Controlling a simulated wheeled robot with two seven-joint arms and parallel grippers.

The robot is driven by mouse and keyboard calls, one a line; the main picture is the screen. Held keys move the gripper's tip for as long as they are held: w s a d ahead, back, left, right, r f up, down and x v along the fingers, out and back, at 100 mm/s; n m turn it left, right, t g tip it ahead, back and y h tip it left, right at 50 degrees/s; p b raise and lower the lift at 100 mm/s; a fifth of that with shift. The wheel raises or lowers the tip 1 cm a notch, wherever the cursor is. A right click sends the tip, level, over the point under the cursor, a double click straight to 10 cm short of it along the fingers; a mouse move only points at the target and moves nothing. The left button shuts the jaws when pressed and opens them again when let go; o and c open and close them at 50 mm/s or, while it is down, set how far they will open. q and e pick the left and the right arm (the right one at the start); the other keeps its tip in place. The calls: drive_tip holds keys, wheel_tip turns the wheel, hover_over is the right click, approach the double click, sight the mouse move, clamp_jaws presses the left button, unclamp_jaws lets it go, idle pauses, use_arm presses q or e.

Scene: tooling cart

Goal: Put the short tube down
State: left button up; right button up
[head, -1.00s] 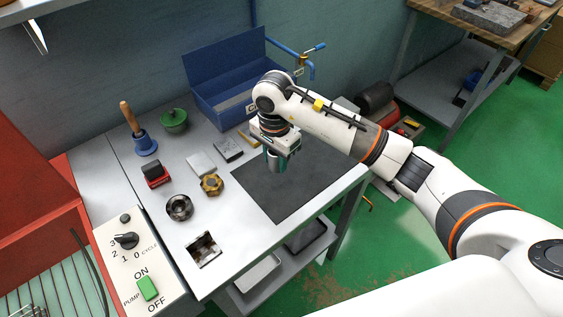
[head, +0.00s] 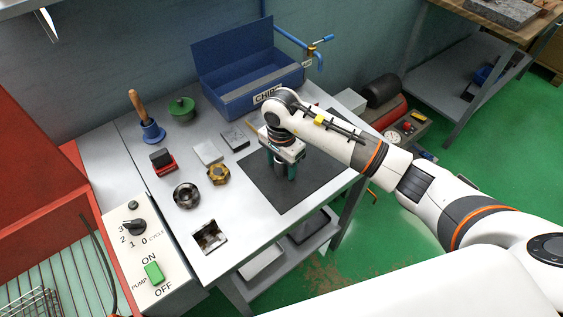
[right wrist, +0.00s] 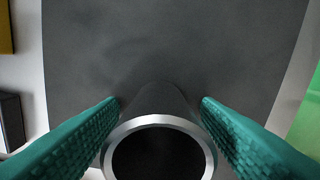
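The short tube (right wrist: 160,120) is a dark cylinder with a bright metal rim. It stands upright on the dark mat (head: 313,185), seen from above in the right wrist view, and shows small between my fingers in the head view (head: 281,171). My right gripper (head: 280,168) points down around it. Its green ribbed fingers (right wrist: 160,103) are spread, one on each side of the tube, with a narrow gap beside it near the tips. The fingers hide part of the tube in the head view. My left gripper is not in view.
A blue open bin (head: 245,75) stands behind the mat. Bare mat lies in front of the tube.

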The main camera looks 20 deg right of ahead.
drive_tip(key=shift+r, duration=0.25)
drive_tip(key=shift+w+r, duration=0.1)
drive_tip(key=shift+r, duration=0.25)
wheel_tip(320, 180, up, 11)
drive_tip(key=b, duration=0.2)
drive_tip(key=shift+b, duration=0.4)
